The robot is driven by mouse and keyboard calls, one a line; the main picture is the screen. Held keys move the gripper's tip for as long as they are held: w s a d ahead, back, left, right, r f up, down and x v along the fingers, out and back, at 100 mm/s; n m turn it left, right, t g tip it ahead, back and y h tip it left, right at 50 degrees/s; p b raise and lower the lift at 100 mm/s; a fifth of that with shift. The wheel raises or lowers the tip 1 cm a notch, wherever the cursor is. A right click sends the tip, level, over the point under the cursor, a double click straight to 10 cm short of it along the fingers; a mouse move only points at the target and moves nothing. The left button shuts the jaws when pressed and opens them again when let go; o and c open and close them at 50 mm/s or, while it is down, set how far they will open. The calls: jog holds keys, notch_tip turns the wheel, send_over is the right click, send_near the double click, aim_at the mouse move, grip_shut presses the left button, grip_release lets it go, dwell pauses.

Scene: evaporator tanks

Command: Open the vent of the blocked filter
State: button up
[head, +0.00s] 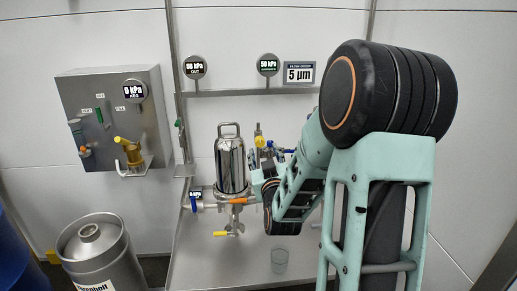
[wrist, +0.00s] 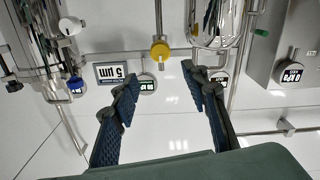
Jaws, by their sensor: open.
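A steel filter housing (head: 230,165) with a loop handle on top stands upright left of my arm in the head view. Its handle end shows at top right in the upside-down wrist view (wrist: 215,22). A second steel housing (wrist: 40,25) with fittings is at top left there; my arm mostly hides that area in the head view. A yellow knob (wrist: 160,50) on a pipe sits between the housings, ahead of my fingertips. My gripper (wrist: 162,86) is open and empty, its fingers apart and touching nothing visible. I cannot tell which filter is blocked.
Gauges (head: 195,67) and (head: 268,65) hang on a pipe, beside a 5 µm sign (head: 299,72). A blue knob (wrist: 77,85) is left of my fingers.

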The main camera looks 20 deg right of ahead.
aim_at(260, 143)
jog(key=x, duration=0.6)
jog(key=f+x, duration=0.1)
jog(key=x, duration=0.3)
jog(key=shift+a, duration=0.1)
grip_shut()
dwell(0.3)
